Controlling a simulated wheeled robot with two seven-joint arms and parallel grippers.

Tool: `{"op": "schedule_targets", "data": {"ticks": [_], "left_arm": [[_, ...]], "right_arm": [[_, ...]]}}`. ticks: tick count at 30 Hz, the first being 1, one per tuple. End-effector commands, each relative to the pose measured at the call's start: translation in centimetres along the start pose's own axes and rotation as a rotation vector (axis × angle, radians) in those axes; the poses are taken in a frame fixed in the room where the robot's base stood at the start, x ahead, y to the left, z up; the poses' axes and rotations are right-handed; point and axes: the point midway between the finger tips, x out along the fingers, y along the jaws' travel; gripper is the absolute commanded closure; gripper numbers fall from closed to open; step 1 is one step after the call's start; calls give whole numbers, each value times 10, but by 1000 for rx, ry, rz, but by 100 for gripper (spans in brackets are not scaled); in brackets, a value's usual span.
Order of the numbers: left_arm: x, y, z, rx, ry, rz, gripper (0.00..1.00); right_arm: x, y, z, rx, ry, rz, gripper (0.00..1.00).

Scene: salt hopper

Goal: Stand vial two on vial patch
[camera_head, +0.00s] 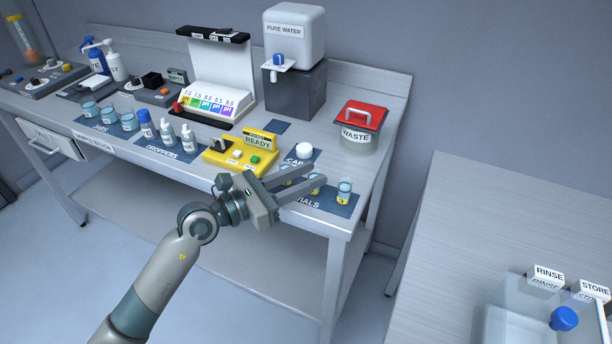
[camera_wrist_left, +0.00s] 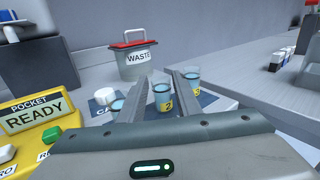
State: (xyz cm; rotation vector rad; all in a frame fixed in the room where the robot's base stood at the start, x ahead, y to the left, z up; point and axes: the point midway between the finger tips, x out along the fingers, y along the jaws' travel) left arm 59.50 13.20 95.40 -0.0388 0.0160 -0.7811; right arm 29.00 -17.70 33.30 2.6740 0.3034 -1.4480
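Vial two (camera_wrist_left: 163,100), a small clear vial with pale blue liquid and a yellow label, shows between the fingers of my left gripper (camera_head: 318,179). The gripper is open, with a finger on either side of it; I cannot tell whether either touches. In the head view vial two (camera_head: 316,186) is partly covered by the fingers and its base is hidden. The dark blue vial patch (camera_head: 328,204), marked VIALS, lies at the bench's front right corner. My right gripper is not in view.
Another vial (camera_head: 345,188) stands to the right, close to a finger; one more (camera_wrist_left: 117,107) stands left. A white cap (camera_head: 304,149) sits behind. The yellow READY station (camera_head: 228,158) is left, the red-lidded waste bin (camera_head: 358,138) behind. A side table (camera_head: 480,220) is at right.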

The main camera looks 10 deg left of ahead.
Motion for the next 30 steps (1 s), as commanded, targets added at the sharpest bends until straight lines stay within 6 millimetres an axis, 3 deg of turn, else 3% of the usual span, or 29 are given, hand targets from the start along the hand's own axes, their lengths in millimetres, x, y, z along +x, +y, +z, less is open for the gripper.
{"op": "schedule_targets", "data": {"ticks": [11, 30], "left_arm": [[-6, 0, 2, 1, 1, 1, 69], [-106, 0, 0, 0, 3, 1, 69]], "right_arm": [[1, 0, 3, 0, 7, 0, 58], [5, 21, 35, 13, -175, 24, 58]]}}
